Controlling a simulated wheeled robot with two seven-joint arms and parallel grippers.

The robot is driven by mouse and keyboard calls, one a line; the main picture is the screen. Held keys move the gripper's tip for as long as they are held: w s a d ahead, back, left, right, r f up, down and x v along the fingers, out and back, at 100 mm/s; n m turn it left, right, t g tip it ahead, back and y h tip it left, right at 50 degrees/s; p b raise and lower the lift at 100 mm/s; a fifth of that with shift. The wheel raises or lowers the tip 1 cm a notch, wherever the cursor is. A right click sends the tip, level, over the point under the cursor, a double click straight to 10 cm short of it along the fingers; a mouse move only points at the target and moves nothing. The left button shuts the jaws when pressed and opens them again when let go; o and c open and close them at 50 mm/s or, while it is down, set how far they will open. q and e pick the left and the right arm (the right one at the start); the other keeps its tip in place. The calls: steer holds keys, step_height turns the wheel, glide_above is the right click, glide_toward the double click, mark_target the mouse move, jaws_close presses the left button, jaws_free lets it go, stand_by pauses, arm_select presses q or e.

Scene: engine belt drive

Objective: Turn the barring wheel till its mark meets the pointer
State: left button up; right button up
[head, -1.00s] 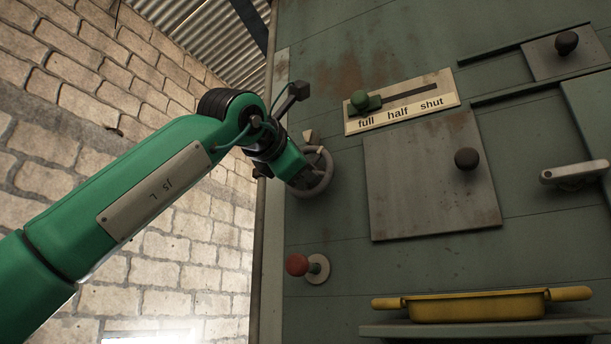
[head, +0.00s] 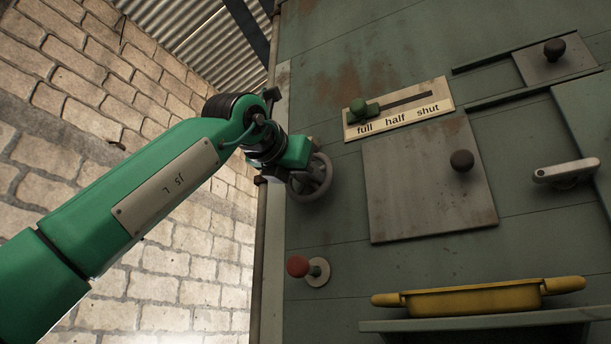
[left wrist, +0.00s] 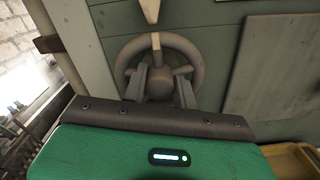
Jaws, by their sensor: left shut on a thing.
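The grey barring wheel (head: 325,178) is on the left of the green panel and is partly hidden by my left gripper. In the left wrist view the wheel (left wrist: 197,58) shows its rim, spokes and hub. A pale mark (left wrist: 156,41) sits at the top of its rim. The pale pointer (left wrist: 150,10) hangs above; its tip is slightly left of the mark, with a small gap between them. My left gripper (left wrist: 161,84) is shut on the wheel, with its fingers on either side of the hub area.
A green lever (head: 364,108) sits at "full" on its label plate. A red knob (head: 298,266) is below the wheel. A grey cover with a dark knob (head: 462,161) is to the right. A yellow tray (head: 480,298) rests on a shelf. A brick wall stands left.

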arm_select(q)
steer(key=shift+d+f, duration=0.1)
steer(key=shift+f, duration=0.1)
stand_by(0.3)
steer(key=o, duration=0.7)
steer(key=shift+r, duration=0.1)
steer(key=b+v, duration=0.5)
steer(key=v, duration=0.9)
steer(key=shift+w, duration=0.1)
